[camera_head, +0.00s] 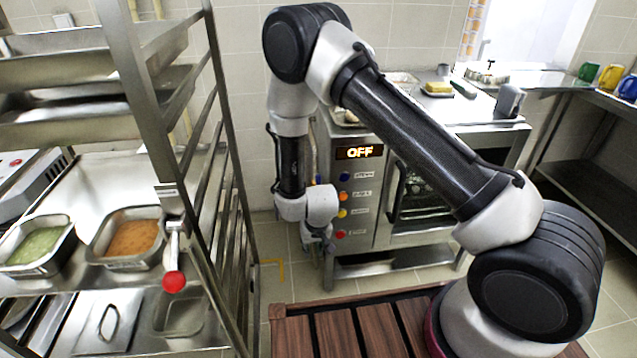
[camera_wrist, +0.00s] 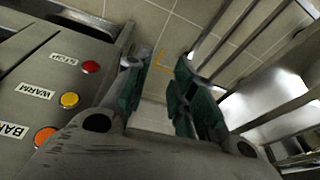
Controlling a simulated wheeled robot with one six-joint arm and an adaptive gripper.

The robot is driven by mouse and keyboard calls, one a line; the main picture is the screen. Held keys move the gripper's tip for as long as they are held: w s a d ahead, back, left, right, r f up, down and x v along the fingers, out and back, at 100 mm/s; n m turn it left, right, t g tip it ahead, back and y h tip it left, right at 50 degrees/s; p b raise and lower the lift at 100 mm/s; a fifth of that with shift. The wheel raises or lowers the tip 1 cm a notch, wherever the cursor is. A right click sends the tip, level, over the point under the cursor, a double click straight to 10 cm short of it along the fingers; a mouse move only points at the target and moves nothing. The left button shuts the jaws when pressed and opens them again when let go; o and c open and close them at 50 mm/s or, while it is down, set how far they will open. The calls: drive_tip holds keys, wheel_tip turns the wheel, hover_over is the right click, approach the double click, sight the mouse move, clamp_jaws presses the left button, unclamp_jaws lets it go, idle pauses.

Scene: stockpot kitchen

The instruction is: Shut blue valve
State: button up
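I cannot make out a blue valve in either view. A blue round button (camera_head: 343,177) sits at the top of the oven's control panel in the head view. My gripper (camera_head: 320,243) hangs low in front of the left side of the oven, near the panel's lower end. In the wrist view my gripper (camera_wrist: 159,68) has its two dark green fingers apart, with only floor visible between them. It is open and empty. The panel's red STOP button (camera_wrist: 91,67) and yellow WARM button (camera_wrist: 69,100) lie to the left of the fingers.
The steel oven (camera_head: 430,180) has a display reading OFF (camera_head: 359,152). A steel rack (camera_head: 160,120) with trays stands at left, with a red-knobbed lever (camera_head: 174,281) on it. Mugs (camera_head: 610,77) stand on a shelf at far right. Tiled floor lies between rack and oven.

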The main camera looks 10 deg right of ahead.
drive_tip(key=w+f+m+t+h, duration=0.1)
drive_tip(key=w+f+t, duration=0.3)
drive_tip(key=f, duration=0.3)
drive_tip(key=m+t+h, duration=0.3)
drive_tip(key=t, duration=0.7)
approach(319, 184)
drive_tip(key=w, duration=0.3)
drive_tip(key=shift+t, duration=0.3)
drive_tip(key=w, duration=0.2)
drive_tip(key=w+d, duration=0.1)
drive_tip(key=w, duration=0.4)
drive_tip(key=shift+d+f, duration=0.2)
drive_tip(key=shift+d, duration=0.15)
drive_tip(key=shift+w, duration=0.45)
clamp_jaws()
